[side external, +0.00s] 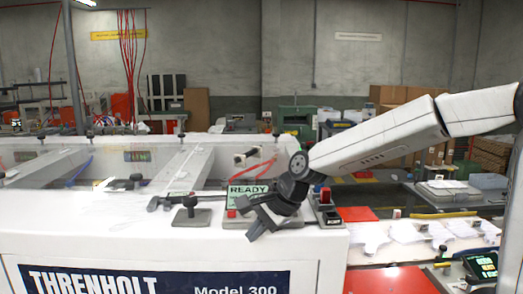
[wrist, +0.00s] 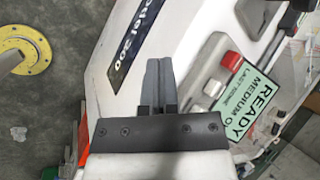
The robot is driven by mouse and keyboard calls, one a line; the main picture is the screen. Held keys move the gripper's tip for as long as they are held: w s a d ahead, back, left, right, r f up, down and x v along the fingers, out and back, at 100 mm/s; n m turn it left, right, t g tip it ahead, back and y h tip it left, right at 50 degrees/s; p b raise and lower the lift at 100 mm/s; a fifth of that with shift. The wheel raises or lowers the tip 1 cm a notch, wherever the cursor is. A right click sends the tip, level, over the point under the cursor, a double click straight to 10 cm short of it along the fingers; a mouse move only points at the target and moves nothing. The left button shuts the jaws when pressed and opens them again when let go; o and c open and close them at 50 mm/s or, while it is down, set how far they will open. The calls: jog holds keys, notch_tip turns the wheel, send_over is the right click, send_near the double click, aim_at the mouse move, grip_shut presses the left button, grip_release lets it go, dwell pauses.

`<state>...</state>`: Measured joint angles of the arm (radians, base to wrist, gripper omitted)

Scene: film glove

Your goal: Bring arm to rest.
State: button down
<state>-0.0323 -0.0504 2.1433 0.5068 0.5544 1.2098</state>
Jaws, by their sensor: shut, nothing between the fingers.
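My gripper (side external: 256,222) hangs at the end of my arm over the right end of the white machine's top, close to the READY display. In the wrist view its two grey fingers (wrist: 159,66) lie side by side, shut, with nothing between them. The arm comes in from the right side of the picture and slopes down to the gripper. Whether the fingertips touch the machine cannot be told.
The white Threnholt machine (side external: 120,222) fills the left. Its green READY display (side external: 248,190) also shows in the wrist view (wrist: 246,104), beside a red button (wrist: 231,60). A small box with buttons (side external: 328,207) stands right of my gripper. White gloves (side external: 395,236) line the right.

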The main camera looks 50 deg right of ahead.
jog(key=s+d+f+n+g+h, duration=0.1)
jog(key=s+d+f+n, duration=0.2)
jog(key=s+f+n, duration=0.3)
jog(key=s+d+f+n+g+h, duration=0.2)
jog(key=s+d+f+n, duration=0.1)
jog(key=s+f+n, duration=0.4)
notch_tip(320, 180, down, 2)
jog(key=n, duration=0.4)
jog(key=shift+f+n+g, duration=0.15)
jog(key=shift+n+g, duration=0.15)
